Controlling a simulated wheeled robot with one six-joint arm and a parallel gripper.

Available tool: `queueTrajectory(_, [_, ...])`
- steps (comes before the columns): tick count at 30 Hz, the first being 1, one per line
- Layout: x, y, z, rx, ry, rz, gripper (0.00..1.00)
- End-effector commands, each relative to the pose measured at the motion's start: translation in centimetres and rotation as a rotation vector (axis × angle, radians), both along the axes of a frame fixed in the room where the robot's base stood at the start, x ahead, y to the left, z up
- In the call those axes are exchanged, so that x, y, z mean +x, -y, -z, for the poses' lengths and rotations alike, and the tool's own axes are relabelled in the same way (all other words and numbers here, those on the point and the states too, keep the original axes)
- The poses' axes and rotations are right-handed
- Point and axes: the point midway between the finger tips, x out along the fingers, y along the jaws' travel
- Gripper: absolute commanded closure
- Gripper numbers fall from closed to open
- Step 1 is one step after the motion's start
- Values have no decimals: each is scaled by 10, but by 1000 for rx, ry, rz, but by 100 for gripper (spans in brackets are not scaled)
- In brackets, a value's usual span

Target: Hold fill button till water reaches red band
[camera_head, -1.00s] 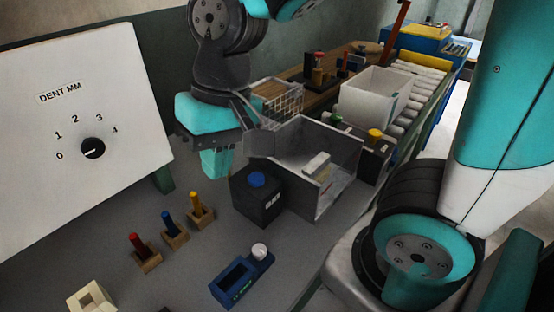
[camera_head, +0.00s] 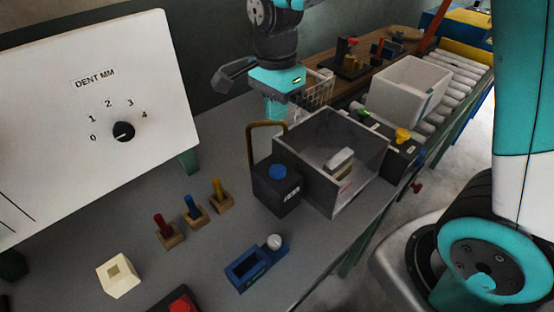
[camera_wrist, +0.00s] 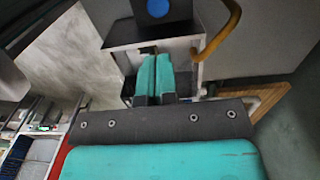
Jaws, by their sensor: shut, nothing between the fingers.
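A black box (camera_head: 272,199) with a round blue button (camera_head: 277,171) on top stands on the grey bench; its small white label is unreadable. The blue button also shows at the top of the wrist view (camera_wrist: 157,8). To its right is an open grey see-through tank (camera_head: 310,187) with a pale block (camera_head: 339,159) inside and a small reddish mark below it. I cannot make out a water level. My gripper (camera_head: 275,112) hangs behind the box, apart from the button. In the wrist view its teal fingers (camera_wrist: 155,75) are together and empty.
A brass-coloured bent pipe (camera_head: 250,150) rises behind the black box. A dark box with green and yellow buttons (camera_head: 402,135) stands right of the tank. Coloured pegs (camera_head: 191,207), a blue holder (camera_head: 247,269) and a cream block (camera_head: 118,276) occupy the front. Between them the bench is bare.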

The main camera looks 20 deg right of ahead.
Motion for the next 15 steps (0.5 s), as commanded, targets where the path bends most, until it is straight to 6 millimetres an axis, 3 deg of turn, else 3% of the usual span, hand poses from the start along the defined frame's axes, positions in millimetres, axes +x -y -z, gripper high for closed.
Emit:
queueTrajectory(5, [-1,1,15,-1,-5,0,100])
queueTrajectory(15, [-4,1,85,-2,-9,0,100])
